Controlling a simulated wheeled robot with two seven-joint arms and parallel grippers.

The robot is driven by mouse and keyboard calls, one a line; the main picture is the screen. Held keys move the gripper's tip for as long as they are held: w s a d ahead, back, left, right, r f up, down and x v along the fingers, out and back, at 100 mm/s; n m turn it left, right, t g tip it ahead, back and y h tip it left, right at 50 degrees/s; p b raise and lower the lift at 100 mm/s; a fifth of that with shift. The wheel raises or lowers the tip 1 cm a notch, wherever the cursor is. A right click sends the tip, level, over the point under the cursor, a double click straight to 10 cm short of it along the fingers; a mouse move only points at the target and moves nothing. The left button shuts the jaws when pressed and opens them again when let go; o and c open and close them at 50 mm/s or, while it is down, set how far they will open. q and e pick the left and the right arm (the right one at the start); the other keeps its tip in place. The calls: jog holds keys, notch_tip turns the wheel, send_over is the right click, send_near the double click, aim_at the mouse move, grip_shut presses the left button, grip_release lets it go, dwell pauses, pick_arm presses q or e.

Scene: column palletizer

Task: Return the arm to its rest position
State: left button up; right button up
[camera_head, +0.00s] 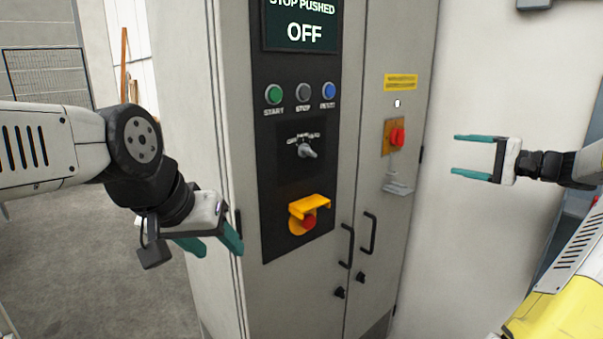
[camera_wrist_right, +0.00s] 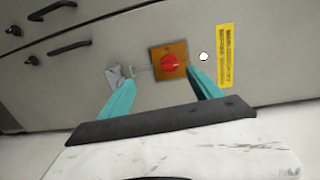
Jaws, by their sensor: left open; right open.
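My right gripper (camera_head: 474,156) is open and empty, its teal fingers pointing left at the cabinet's right side. In the right wrist view its two fingers (camera_wrist_right: 160,85) frame a red rotary switch (camera_wrist_right: 170,63) on an orange plate, with a gap to it. The red switch (camera_head: 397,138) sits on the right cabinet door in the head view, left of the right gripper. My left gripper (camera_head: 212,242) hangs open and empty in front of the cabinet's left edge, fingers pointing down and right.
The grey control cabinet (camera_head: 179,120) stands ahead. It has a dark panel with START, STOP and RESET buttons, a selector knob (camera_head: 306,150), a red emergency button (camera_head: 308,221) under a yellow guard, and a display reading OFF. Black door handles (camera_head: 369,232) protrude. Open floor (camera_head: 90,240) lies left.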

jog(key=s+a+f+n+g+h, duration=0.15)
jog(key=s+a+g, duration=0.25)
jog(key=a, duration=0.8)
jog(key=s+a+f+n+g+h, duration=0.1)
jog(key=s+a+n+g+h, duration=0.3)
jog(key=a, duration=0.9)
jog(key=s+a+f+n+t+h, duration=0.1)
jog(key=s+a+f+n+h, duration=0.1)
jog(key=s, duration=0.9)
jog(key=s+a+f+n+t+h, duration=0.1)
jog(key=s+a+n+h, duration=0.1)
jog(key=s, duration=0.9)
jog(key=shift+f, duration=0.4)
